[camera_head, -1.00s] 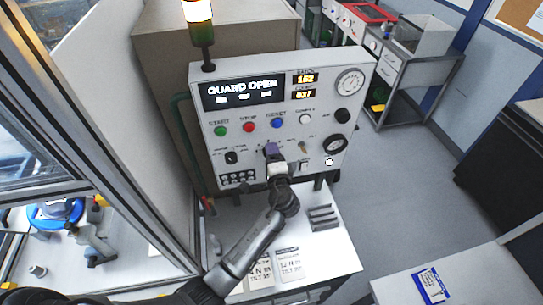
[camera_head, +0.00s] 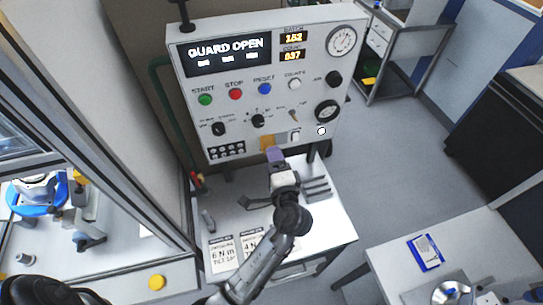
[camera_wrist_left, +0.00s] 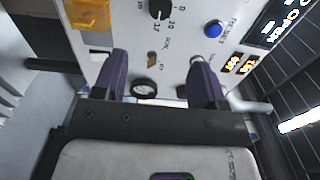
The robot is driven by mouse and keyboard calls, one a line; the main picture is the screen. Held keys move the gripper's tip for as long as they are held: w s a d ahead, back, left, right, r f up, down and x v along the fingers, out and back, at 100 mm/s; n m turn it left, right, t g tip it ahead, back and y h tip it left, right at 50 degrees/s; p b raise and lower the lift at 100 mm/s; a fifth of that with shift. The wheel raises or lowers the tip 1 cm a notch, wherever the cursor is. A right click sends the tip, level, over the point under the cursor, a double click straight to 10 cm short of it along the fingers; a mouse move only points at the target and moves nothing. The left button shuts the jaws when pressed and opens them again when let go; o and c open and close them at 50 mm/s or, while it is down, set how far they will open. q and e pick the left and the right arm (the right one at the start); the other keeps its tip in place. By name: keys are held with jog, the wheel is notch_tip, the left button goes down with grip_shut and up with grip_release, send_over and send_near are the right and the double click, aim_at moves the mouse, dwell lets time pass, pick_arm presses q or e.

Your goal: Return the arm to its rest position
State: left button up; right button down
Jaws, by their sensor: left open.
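My left gripper (camera_head: 275,156) has purple fingers and a white body, and it is over the white bench in front of the control panel's lower edge. The left wrist view shows its two purple fingers (camera_wrist_left: 160,78) spread apart with nothing between them. The grey control panel (camera_head: 262,75) stands upright behind it and reads GUARD OPEN. A black rotary knob (camera_head: 257,121) on the panel is clear of the fingers, and it also shows in the left wrist view (camera_wrist_left: 160,9). My left arm reaches up from the bottom of the head view.
The white bench (camera_head: 328,228) below the panel carries printed cards (camera_head: 222,253) and dark slotted bars (camera_head: 316,189). A glazed enclosure frame is at left. A second table (camera_head: 385,262) with a blue-edged card (camera_head: 426,252) is at lower right. Grey floor lies open between.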

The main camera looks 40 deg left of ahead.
dwell(0.7)
pick_arm(q)
jog(key=s+d+f+n+g+h+p, duration=0.15)
jog(key=s+d+f+n+h, duration=0.5)
jog(key=h, duration=0.65)
jog(key=s+a+f+g+p, duration=0.1)
jog(key=s+f+g+p, duration=0.1)
jog(key=s, duration=0.8)
jog(key=s+a+f+g+h+p, duration=0.1)
jog(key=s+a+f+g+p, duration=0.1)
jog(key=s, duration=0.9)
jog(key=shift+s+m+g+p, duration=0.25)
jog(key=shift+m+g+p, duration=0.15)
jog(key=shift+g, duration=0.55)
